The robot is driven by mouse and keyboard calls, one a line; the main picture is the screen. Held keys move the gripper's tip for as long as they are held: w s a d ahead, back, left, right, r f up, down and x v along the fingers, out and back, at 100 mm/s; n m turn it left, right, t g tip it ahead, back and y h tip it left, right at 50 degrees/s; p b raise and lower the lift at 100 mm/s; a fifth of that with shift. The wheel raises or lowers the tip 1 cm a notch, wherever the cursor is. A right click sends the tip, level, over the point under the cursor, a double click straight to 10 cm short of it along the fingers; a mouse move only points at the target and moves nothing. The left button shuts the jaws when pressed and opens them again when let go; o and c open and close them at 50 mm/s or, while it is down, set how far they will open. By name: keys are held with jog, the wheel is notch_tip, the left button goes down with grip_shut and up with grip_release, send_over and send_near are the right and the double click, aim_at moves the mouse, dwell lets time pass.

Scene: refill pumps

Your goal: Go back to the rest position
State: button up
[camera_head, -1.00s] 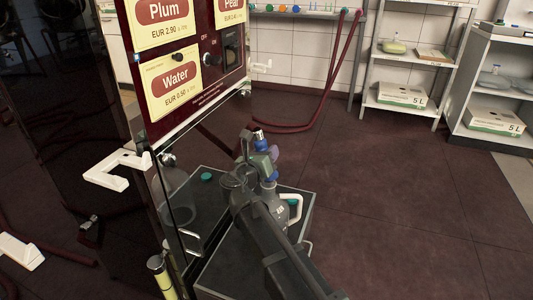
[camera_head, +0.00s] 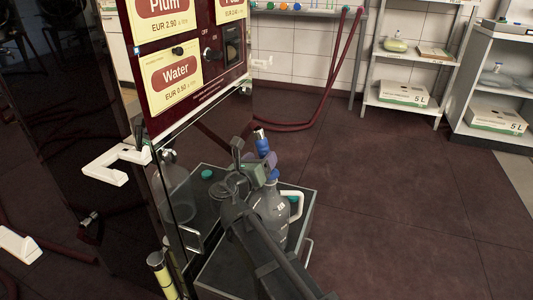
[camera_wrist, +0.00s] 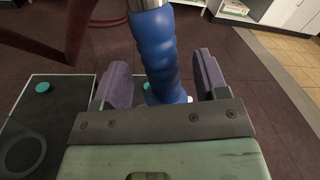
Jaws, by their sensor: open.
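My gripper (camera_head: 262,170) is over the grey tray area beside the pump machine. Its two purple fingers stand apart in the wrist view (camera_wrist: 160,85). A blue ribbed nozzle grip (camera_head: 262,146) with a metal end stands upright at the fingers. In the wrist view, the blue grip (camera_wrist: 158,50) shows between the fingers, with gaps on both sides. A clear bottle (camera_head: 271,212) with a white handle (camera_head: 293,205) stands below, partly hidden by my arm. The nozzle's lower end is hidden.
The dark pump machine with its Water label (camera_head: 176,73) rises close at the left. White hooks (camera_head: 117,164) stick out from it. A green cap (camera_head: 207,174) lies on the grey tray top (camera_head: 225,178). A red hose (camera_head: 330,90) hangs behind. Shelves stand at the back right; the right floor is clear.

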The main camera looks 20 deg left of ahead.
jog(key=s+a, duration=0.1)
jog(key=s, duration=0.5)
jog(key=shift+s, duration=0.15)
jog(key=s+d+f+m+g+h+p, duration=0.1)
jog(key=s+d+f+m+g, duration=0.1)
jog(key=d+f+m+g, duration=0.65)
jog(key=s+d+f+m+g+p, duration=0.3)
jog(key=d+m, duration=0.6)
jog(key=m, duration=0.7)
jog(key=s+d+r+m+g+y+p, duration=0.1)
jog(key=s+d+m+g+y+p, duration=0.15)
jog(key=d+m, duration=0.7)
jog(key=s+d+m+g+y+p, duration=0.15)
jog(key=d+m+g, duration=0.25)
jog(key=d, duration=1)
notch_tip(320, 180, up, 38)
jog(key=p, duration=3.6)
jog(key=shift+w+a+p, duration=0.3)
jog(key=shift+w, duration=0.1)
